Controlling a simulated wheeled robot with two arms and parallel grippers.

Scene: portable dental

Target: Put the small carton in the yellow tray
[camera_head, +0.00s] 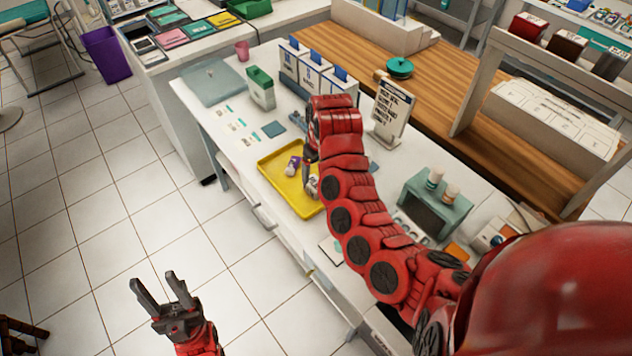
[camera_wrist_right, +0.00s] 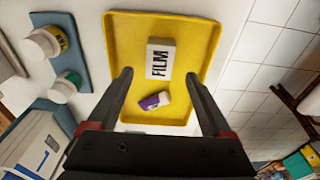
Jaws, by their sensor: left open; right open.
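The yellow tray (camera_head: 272,172) lies on the white counter near its front edge; the right wrist view also shows it (camera_wrist_right: 125,35). A white carton marked FILM (camera_wrist_right: 160,58) lies on the tray floor. My left gripper (camera_head: 154,284) is open and empty over the floor, away from the counter.
Two white bottles (camera_wrist_right: 45,42) stand on a blue mat beside the tray. A printed sign (camera_head: 390,112), a green-topped box (camera_head: 261,88) and several white boxes stand behind. A grey-green unit (camera_head: 436,205) stands to the right. My right arm hides part of the counter.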

